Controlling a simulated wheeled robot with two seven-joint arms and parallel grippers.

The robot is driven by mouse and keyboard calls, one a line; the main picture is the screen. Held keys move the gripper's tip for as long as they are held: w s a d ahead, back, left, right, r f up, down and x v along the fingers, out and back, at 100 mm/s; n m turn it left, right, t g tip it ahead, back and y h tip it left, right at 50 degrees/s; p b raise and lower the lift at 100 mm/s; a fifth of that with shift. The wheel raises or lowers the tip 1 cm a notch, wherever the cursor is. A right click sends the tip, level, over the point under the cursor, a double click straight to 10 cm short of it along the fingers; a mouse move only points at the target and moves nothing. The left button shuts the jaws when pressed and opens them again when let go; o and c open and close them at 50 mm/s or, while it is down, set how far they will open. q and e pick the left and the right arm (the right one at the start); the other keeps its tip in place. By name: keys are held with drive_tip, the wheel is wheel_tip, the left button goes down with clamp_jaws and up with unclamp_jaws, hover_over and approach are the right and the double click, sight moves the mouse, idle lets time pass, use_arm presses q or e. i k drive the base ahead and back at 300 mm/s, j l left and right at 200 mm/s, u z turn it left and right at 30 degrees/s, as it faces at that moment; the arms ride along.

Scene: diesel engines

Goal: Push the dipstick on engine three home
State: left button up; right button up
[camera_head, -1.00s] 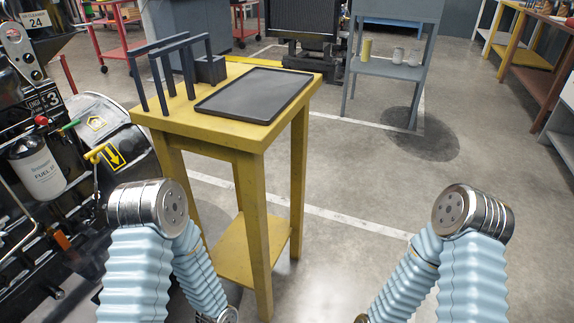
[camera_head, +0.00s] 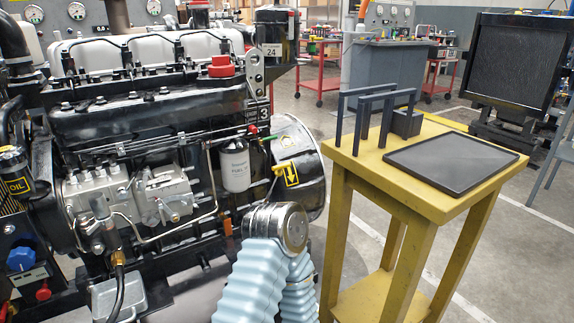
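Engine three (camera_head: 130,120), a black and metal diesel engine with a plate marked 3, fills the left half of the head view. A yellow T-shaped handle (camera_head: 281,168), which looks like the dipstick, stands at the engine's right end, beside the white fuel filter (camera_head: 235,166). A thin stem runs down from the handle. How far it is seated cannot be told from here. A blue-sleeved link of my arm shows at bottom centre, in front of the engine's lower right. Neither of my grippers is in view.
A yellow table (camera_head: 435,200) stands right of the engine, with a black tray (camera_head: 455,163) and a dark rack (camera_head: 375,110) on it. A narrow floor gap lies between engine and table. A radiator (camera_head: 512,65) stands behind. Open floor shows at the right.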

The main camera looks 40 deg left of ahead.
sight(278, 169)
drive_tip(key=k+u, duration=0.1)
drive_tip(key=u, duration=1.15)
drive_tip(key=l+z, duration=0.35)
drive_tip(key=i+j, duration=0.05)
drive_tip(key=j, duration=0.05)
